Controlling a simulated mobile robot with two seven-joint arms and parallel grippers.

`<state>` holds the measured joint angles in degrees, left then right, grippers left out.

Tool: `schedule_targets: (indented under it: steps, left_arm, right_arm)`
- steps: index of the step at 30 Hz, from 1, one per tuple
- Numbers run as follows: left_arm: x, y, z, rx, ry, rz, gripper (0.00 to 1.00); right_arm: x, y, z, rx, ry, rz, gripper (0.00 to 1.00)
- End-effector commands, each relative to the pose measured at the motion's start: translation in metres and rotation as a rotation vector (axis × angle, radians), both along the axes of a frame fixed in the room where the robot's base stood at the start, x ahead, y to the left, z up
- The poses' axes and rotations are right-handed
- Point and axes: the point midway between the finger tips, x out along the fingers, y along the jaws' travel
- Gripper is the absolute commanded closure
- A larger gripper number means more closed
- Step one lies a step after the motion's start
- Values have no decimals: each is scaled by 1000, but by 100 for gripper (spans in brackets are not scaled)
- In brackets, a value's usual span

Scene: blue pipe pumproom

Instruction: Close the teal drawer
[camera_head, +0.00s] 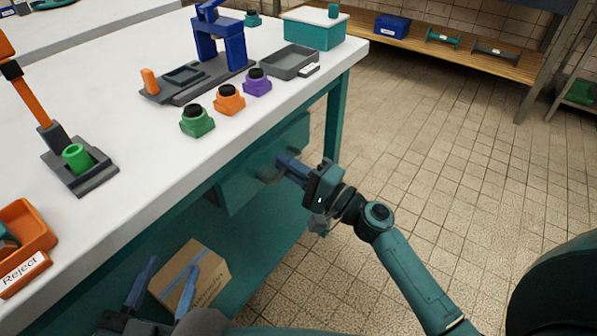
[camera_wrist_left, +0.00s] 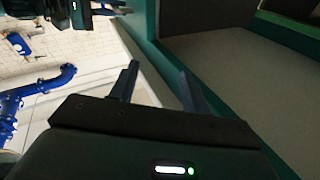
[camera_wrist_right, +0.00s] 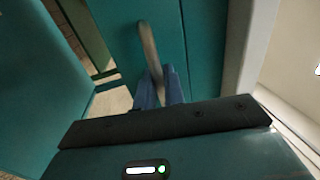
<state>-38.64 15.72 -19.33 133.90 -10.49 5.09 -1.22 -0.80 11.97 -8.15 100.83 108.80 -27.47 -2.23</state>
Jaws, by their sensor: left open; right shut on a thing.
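The teal drawer (camera_head: 240,182) is under the white worktop, on the bench side facing me. How far it stands out is hard to tell. Its grey curved handle (camera_head: 268,174) is partly hidden by my right gripper (camera_head: 284,166). In the right wrist view the handle (camera_wrist_right: 149,48) runs down between the fingers of my right gripper (camera_wrist_right: 158,88), which is shut on it, against the teal drawer front (camera_wrist_right: 190,45). My left gripper (camera_head: 170,277) is open and empty, low at the bench's front, before a cardboard box. Its spread fingers also show in the left wrist view (camera_wrist_left: 158,74).
The cardboard box (camera_head: 205,280) lies low under the bench. The worktop (camera_head: 130,205) carries green, orange and purple pieces (camera_head: 229,98), a blue press (camera_head: 220,40), a grey tray (camera_head: 289,62) and an orange reject bin (camera_head: 36,225). Tiled floor (camera_head: 450,150) to the right is clear.

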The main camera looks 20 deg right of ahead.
Motion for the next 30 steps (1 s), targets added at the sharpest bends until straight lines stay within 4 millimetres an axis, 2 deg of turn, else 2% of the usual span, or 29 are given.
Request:
schedule_targets:
  steps: [3,11,12,18,30]
  left_arm:
    - [0,-1,2,-19,-5,-2,53]
    - [2,-2,9,-23,-20,-7,53]
    - [2,-2,9,-22,-20,-8,53]
    - [2,-2,7,-13,-19,-13,53]
    - [2,-2,6,-12,-17,-13,53]
  right_arm:
    - [10,8,-1,0,-1,-1,100]
    - [12,9,1,0,0,-3,100]
    - [12,9,1,0,0,-3,89]
    - [12,9,0,0,0,-2,74]
    - [6,6,-4,-2,6,0,74]
